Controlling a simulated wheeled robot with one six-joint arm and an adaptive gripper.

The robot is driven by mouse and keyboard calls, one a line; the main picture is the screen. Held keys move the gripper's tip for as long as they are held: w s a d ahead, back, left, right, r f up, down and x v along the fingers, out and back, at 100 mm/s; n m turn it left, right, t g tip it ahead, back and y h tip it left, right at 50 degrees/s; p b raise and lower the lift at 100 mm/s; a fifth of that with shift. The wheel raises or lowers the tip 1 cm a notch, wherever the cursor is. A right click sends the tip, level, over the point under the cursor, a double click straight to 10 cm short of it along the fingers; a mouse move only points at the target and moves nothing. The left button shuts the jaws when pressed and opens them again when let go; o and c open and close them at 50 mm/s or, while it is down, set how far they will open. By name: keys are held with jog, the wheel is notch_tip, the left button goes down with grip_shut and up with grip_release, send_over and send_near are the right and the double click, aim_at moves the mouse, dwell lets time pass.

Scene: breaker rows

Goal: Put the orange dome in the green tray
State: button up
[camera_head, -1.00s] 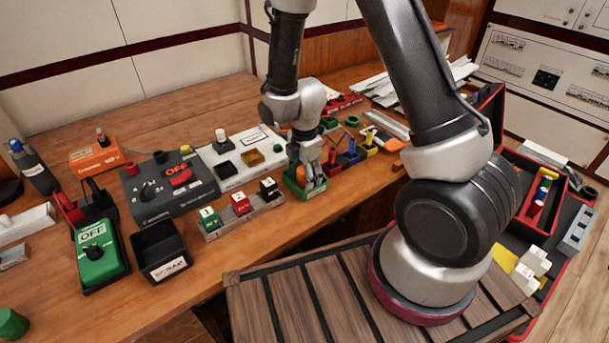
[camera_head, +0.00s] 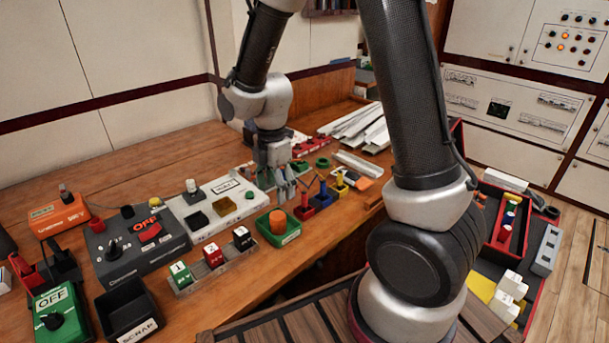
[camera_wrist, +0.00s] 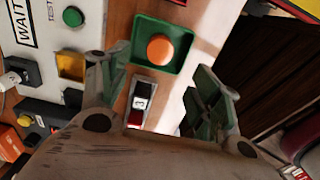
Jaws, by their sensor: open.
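The orange dome (camera_head: 278,222) is in the green tray (camera_head: 291,238) near the front edge of the bench. In the wrist view the dome (camera_wrist: 160,49) lies inside the walls of the tray (camera_wrist: 139,67), with green floor showing around it. My gripper (camera_head: 286,196) is behind and above the tray, apart from the dome. In the wrist view my gripper (camera_wrist: 160,80) has its fingers spread wide with nothing between them in its grasp.
Blocks numbered in green, red and black (camera_head: 213,254) stand in a rack left of the tray. A white test panel (camera_head: 212,212) lies behind them. Small red, blue and yellow holders (camera_head: 322,200) stand to the right. A black scrap bin (camera_head: 130,310) is at front left.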

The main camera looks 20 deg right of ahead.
jog(key=s+d+r+m+t, duration=0.1)
jog(key=s+d+r+m, duration=0.25)
jog(key=r, duration=0.25)
jog(key=s+d+r+m+t, duration=0.1)
jog(key=s+d+r+m, duration=0.1)
jog(key=d+r+m, duration=0.4)
jog(key=s+d+r+m+t, duration=0.1)
jog(key=s+d+r+m, duration=0.1)
jog(key=s+r+m, duration=0.2)
jog(key=s+d+r+m+t, duration=0.1)
jog(key=s+d+r+m, duration=0.2)
jog(key=s+r+m, duration=0.2)
jog(key=s+m, duration=0.3)
jog(key=s, duration=0.1)
jog(key=shift+s+d, duration=0.2)
jog(key=shift+s, duration=0.1)
